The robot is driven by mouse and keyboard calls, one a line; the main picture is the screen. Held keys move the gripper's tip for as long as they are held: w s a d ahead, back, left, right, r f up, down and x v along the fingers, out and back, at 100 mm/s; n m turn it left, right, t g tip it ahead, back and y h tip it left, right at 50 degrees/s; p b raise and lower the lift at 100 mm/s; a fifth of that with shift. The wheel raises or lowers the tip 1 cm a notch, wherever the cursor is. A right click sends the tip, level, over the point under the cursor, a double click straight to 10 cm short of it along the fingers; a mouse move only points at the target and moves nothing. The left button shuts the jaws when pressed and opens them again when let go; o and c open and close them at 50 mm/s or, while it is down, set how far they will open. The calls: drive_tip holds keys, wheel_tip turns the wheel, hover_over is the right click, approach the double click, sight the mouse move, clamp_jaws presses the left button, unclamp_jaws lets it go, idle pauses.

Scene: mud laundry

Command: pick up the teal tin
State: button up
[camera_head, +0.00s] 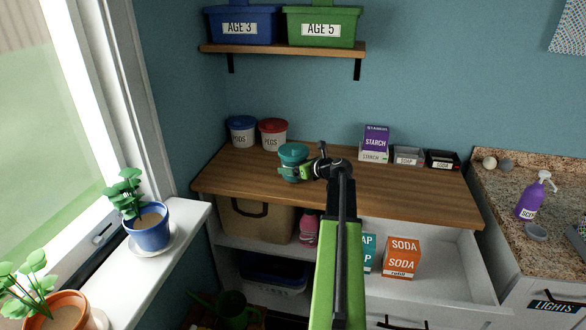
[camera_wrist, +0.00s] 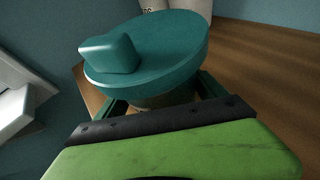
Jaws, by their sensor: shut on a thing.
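The teal tin (camera_head: 293,154) is a round tin with a teal lid and a knob. It is at the left-middle of the wooden counter in the head view. In the wrist view its lid (camera_wrist: 150,60) fills the upper middle, tilted in the picture. My gripper (camera_head: 291,171) is shut on the tin's body below the lid, with a dark finger on each side in the wrist view (camera_wrist: 160,100). The lower body is mostly hidden by my gripper. I cannot tell whether the tin's base touches the counter.
The wooden counter (camera_head: 400,195) is clear to the right of my arm. The PODS tub (camera_head: 242,131) and PEGS tub (camera_head: 273,134) stand behind the tin. A STARCH box (camera_head: 374,144) and two small bins stand at the back right. A shelf (camera_head: 280,49) with bins hangs above.

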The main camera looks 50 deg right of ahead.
sight(294, 158)
wheel_tip(294, 158, up, 4)
drive_tip(key=p, duration=0.2)
drive_tip(key=shift+f+p, duration=0.15)
drive_tip(key=shift+p, duration=0.25)
drive_tip(key=s+d+r+p, duration=0.5)
drive_tip(key=s+r+p, duration=0.1)
drive_tip(key=s, duration=0.4)
drive_tip(key=shift+d, duration=0.3)
drive_tip(key=shift+s+r, duration=0.1)
drive_tip(key=shift+s, duration=0.05)
